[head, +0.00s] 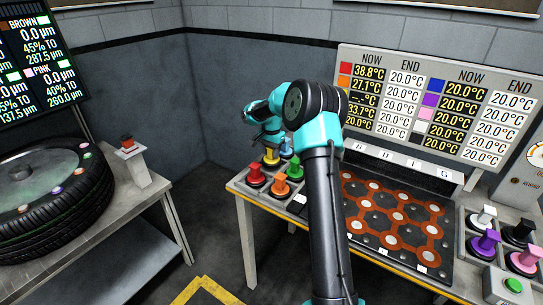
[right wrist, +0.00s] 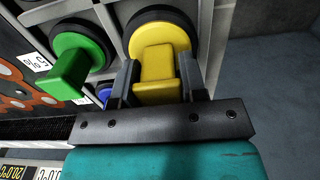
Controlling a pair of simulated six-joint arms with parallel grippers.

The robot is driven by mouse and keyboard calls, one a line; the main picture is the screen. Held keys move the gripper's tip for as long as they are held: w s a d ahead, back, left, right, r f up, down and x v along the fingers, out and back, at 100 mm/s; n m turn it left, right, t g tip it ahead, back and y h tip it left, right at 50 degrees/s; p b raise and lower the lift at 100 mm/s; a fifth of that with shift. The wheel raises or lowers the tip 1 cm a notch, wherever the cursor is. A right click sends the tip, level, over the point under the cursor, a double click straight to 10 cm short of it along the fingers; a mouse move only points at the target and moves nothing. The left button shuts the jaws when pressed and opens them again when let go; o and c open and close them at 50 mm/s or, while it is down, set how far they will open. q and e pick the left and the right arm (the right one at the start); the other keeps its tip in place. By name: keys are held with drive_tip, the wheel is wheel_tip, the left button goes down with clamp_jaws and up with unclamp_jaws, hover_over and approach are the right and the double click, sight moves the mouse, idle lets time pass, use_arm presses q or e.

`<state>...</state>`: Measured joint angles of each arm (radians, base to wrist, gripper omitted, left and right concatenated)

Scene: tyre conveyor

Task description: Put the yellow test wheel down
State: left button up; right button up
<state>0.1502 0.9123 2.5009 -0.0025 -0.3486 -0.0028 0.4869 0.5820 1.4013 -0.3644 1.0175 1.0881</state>
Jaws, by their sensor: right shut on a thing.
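The yellow test wheel (head: 270,157) is at the far left of the left wheel tray (head: 240,184). In the right wrist view the yellow wheel (right wrist: 160,38) has a black tyre and a square yellow grip block. My right gripper (right wrist: 158,85) is shut on that block, one finger on each side. The wheel lies over a tray compartment; I cannot tell whether it touches the floor of it. In the head view my right gripper (head: 269,146) comes down over the wheel from above. My left gripper is not in view.
Blue (head: 286,152), green (head: 295,168), red (head: 256,174) and orange (head: 281,184) wheels stand close by in the same tray. A board with hexagon patterns (head: 395,215) lies to the right. A temperature display (head: 435,105) stands behind. A large tyre (head: 50,195) is at left.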

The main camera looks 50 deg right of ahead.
drive_tip(key=shift+f, duration=1)
drive_tip(key=shift+f, duration=0.15)
drive_tip(key=o, duration=1.1)
wheel_tip(320, 180, up, 12)
drive_tip(key=shift+r, duration=0.15)
